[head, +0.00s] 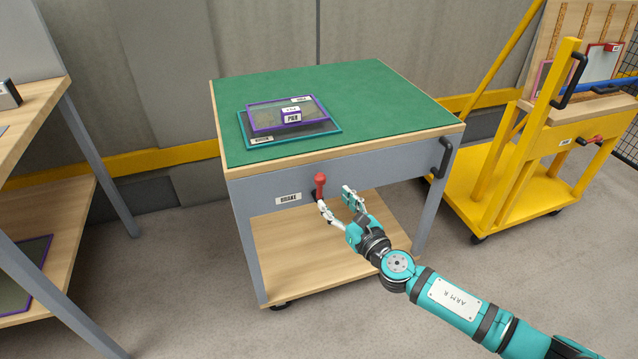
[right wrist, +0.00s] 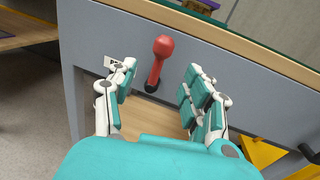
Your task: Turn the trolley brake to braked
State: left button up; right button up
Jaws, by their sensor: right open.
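The trolley (head: 270,173) has a green top, grey front apron and wooden lower shelf. Its brake lever (head: 320,183) is red with a round knob, on the front apron beside a label reading BRAKE (head: 288,198). The lever points up, leaning slightly. My right gripper (head: 336,195) is open in front of the apron, close to the lever. In the right wrist view the lever (right wrist: 159,62) stands between the spread fingers (right wrist: 157,82), nearer the left finger, with no clear contact. My left gripper is in neither view.
Framed panels (head: 290,124) lie on the trolley top. A black handle (head: 441,158) is at the apron's right end. A yellow cart (head: 500,180) with a similar red lever (head: 590,139) stands to the right. A wooden table (head: 30,110) is at the left.

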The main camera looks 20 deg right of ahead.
aim_at(321, 187)
jog(key=x, duration=0.6)
jog(key=shift+w+a+b, duration=0.1)
jog(key=shift+w+b, duration=0.15)
jog(key=shift+b, duration=0.05)
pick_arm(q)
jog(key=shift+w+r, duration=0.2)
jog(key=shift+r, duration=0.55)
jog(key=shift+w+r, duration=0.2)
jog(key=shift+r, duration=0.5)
pick_arm(e)
jog(key=shift+x, duration=0.8)
grip_shut()
jog(key=shift+f, duration=0.1)
jog(key=shift+f, duration=0.1)
